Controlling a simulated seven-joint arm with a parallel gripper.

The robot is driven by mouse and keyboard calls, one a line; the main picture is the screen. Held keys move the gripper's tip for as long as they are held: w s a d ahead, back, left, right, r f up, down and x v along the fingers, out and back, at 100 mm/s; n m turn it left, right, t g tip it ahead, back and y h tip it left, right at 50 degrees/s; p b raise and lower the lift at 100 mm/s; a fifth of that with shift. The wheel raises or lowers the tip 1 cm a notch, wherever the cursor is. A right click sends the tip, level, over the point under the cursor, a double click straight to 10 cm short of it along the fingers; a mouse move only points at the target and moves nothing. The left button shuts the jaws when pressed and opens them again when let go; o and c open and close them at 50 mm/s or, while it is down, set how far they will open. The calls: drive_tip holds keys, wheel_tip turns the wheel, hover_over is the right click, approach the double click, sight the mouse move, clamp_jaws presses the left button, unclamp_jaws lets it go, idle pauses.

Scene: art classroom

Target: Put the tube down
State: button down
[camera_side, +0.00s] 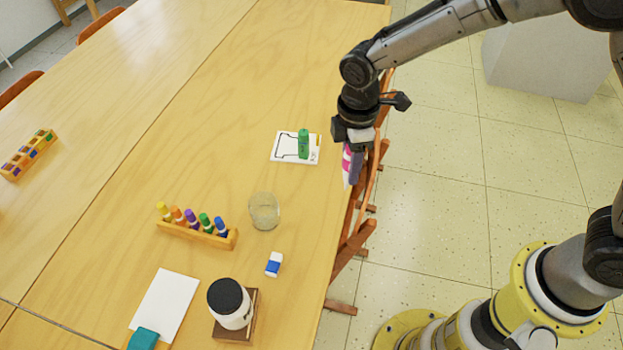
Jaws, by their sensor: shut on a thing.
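My gripper (352,138) is shut on a tube (351,163) with pink and white markings. The tube hangs below the fingers, tilted, at the right edge of the wooden table (222,100). The fingers hide its upper part, and I cannot tell whether it touches the table.
A green bottle (303,145) is on a white card (284,147) left of my gripper. A glass jar (264,211), a wooden rack (197,235) of markers, an eraser (274,264) and a black-lidded jar (230,305) stand nearer. The table beyond the card is clear.

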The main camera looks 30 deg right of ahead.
drive_tip(key=w+a+f, duration=0.1)
drive_tip(key=w+f, duration=0.1)
drive_tip(key=f, duration=0.1)
drive_tip(key=w+a+f, duration=0.1)
drive_tip(key=w+f, duration=0.2)
drive_tip(key=w+a+f, duration=0.2)
drive_tip(key=w+f, duration=0.1)
drive_tip(key=shift+f, duration=0.3)
drive_tip(key=shift+w+f, duration=0.1)
drive_tip(key=shift+f, duration=0.3)
drive_tip(key=shift+f, duration=0.2)
drive_tip(key=shift+c, duration=1.9)
unclamp_jaws()
wheel_tip(320, 180, up, 14)
drive_tip(key=shift+s+d, duration=0.15)
drive_tip(key=shift+s, duration=0.05)
